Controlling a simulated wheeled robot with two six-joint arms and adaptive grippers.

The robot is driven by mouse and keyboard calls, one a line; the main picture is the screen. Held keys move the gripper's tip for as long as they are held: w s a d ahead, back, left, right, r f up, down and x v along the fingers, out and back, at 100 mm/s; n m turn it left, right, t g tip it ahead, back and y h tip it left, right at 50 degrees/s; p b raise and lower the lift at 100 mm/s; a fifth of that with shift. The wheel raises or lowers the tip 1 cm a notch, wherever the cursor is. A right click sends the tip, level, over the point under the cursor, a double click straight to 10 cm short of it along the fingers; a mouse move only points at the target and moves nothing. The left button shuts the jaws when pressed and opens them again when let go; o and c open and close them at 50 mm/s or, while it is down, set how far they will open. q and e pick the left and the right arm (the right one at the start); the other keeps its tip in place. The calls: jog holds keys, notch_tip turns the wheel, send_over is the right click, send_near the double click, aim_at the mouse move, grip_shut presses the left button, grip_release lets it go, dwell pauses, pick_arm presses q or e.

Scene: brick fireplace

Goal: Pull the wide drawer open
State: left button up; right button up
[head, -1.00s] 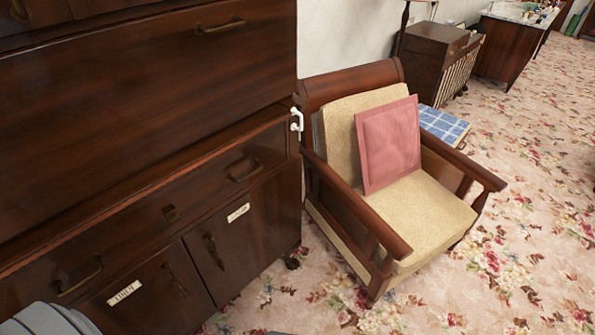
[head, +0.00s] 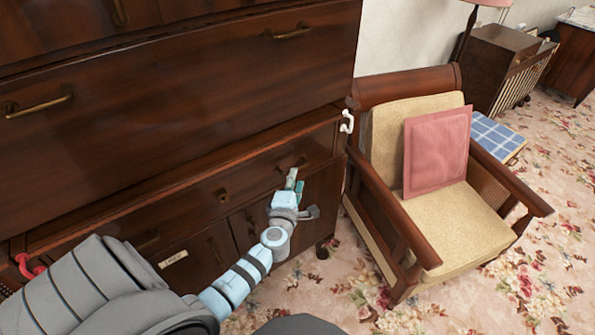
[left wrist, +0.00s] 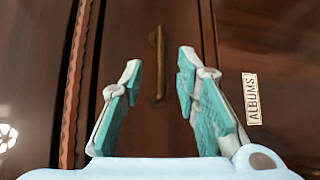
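The wide drawer (head: 180,210) is a dark wood front low in the cabinet, with a keyhole plate in the middle and a brass handle near each end. It looks closed. My left gripper (head: 293,182) is at its right handle (head: 291,164) and partly covers it. In the left wrist view the handle (left wrist: 157,65) stands upright ahead, lined up with the gap between the two open, teal-padded fingers (left wrist: 158,80). The fingers hold nothing; whether they touch the drawer front I cannot tell. My right gripper is not in view.
Cupboard doors lie below the drawer; one has an ALBUMS label (left wrist: 251,98). A large panel with brass handles (head: 180,90) is above. An armchair (head: 430,225) stands close on the right. Flowered carpet lies in front.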

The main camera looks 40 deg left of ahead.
pick_arm(q)
jog(key=b+x, duration=0.2)
jog(key=x, duration=0.4)
jog(key=shift+w, duration=0.25)
jog(key=shift+c, duration=0.4)
grip_shut()
